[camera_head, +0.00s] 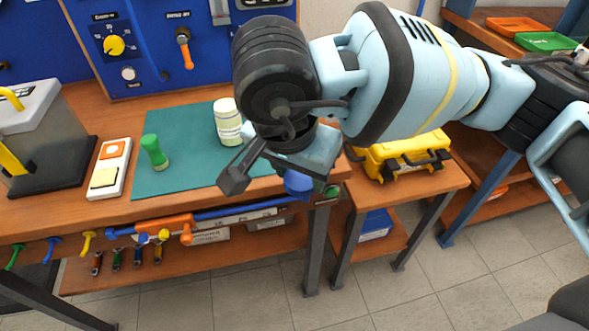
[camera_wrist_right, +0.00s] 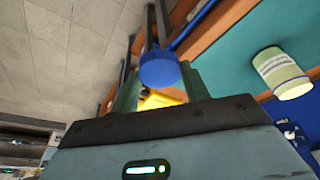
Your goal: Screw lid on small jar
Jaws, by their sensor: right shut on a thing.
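In the right wrist view the lid (camera_wrist_right: 160,68) sits between the fingertips. My left gripper is not in view.
A green bottle-like object (camera_head: 154,152) stands on the mat's left side. A white switch box (camera_head: 110,168) lies left of the mat. A blue panel (camera_head: 140,45) rises behind. A yellow toolbox (camera_head: 400,155) sits on a lower table to the right. Tools hang below the bench's front edge.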

